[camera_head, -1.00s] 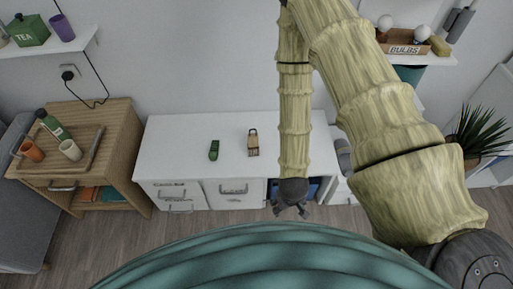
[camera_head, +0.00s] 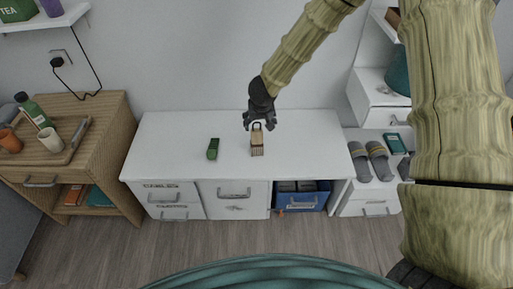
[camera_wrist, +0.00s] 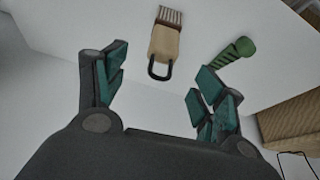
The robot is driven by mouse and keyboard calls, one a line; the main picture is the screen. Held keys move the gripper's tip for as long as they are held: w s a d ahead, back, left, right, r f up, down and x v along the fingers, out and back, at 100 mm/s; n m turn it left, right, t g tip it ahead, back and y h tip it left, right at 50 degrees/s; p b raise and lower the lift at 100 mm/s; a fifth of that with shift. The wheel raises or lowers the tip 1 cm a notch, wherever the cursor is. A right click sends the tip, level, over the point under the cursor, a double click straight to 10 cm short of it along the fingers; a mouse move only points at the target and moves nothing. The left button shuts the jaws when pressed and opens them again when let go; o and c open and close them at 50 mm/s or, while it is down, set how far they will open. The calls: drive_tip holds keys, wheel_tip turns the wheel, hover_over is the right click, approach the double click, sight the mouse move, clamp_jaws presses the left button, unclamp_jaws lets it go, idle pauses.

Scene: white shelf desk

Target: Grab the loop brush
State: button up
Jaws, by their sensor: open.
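The loop brush (camera_head: 257,141) lies on the white desk top, a tan body with a dark loop at its far end and bristles at the near end. My gripper (camera_head: 259,123) is open over the brush's loop end. In the wrist view the loop brush (camera_wrist: 165,42) shows whole, its black loop pointing towards my gripper (camera_wrist: 155,85). The brush appears beyond the open fingers, with nothing held between them.
A green object (camera_head: 213,148) lies left of the brush; it also shows in the wrist view (camera_wrist: 238,50). The white desk (camera_head: 180,135) is otherwise clear. A wooden cabinet (camera_head: 110,120) stands left. Slippers (camera_head: 378,158) rest on a shelf at right.

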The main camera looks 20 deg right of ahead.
sight(257, 131)
drive_tip(key=b+x, duration=0.1)
drive_tip(key=x, duration=0.4)
drive_tip(key=shift+w+f, duration=0.2)
drive_tip(key=shift+f, duration=0.1)
drive_tip(key=shift+b+x, duration=0.6)
drive_tip(key=shift+x, duration=1.95)
drive_tip(key=shift+s+a, duration=0.15)
drive_tip(key=shift+a, duration=0.05)
drive_tip(key=shift+c, duration=0.4)
drive_tip(key=c, duration=1.3)
